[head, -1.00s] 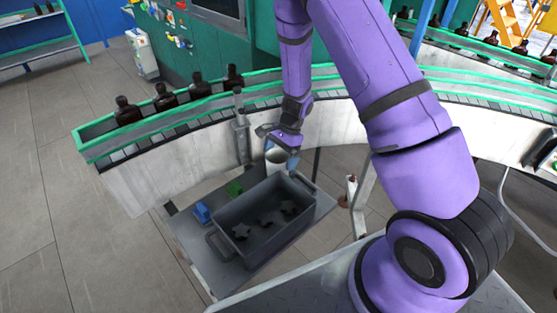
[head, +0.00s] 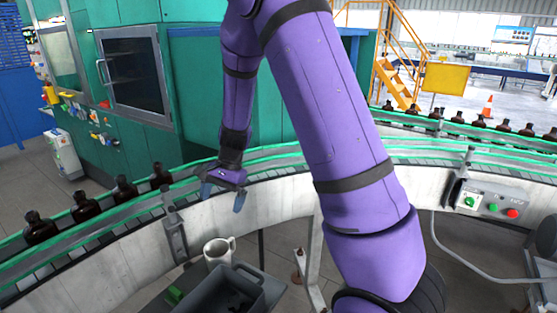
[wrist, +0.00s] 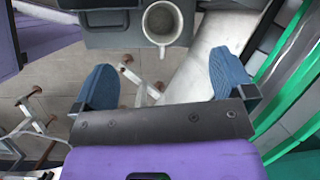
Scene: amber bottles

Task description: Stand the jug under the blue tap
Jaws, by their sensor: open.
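My gripper (head: 223,196) is above the jug, in front of the conveyor side. Its two blue fingers are spread wide with nothing between them, as the wrist view also shows (wrist: 166,84). The jug is beyond the fingers and apart from them. I cannot make out a blue tap in either current view.
A curved conveyor (head: 290,204) with amber bottles (head: 125,188) runs behind my gripper. A control box with buttons (head: 487,205) is at the right. A green machine cabinet (head: 135,75) stands behind.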

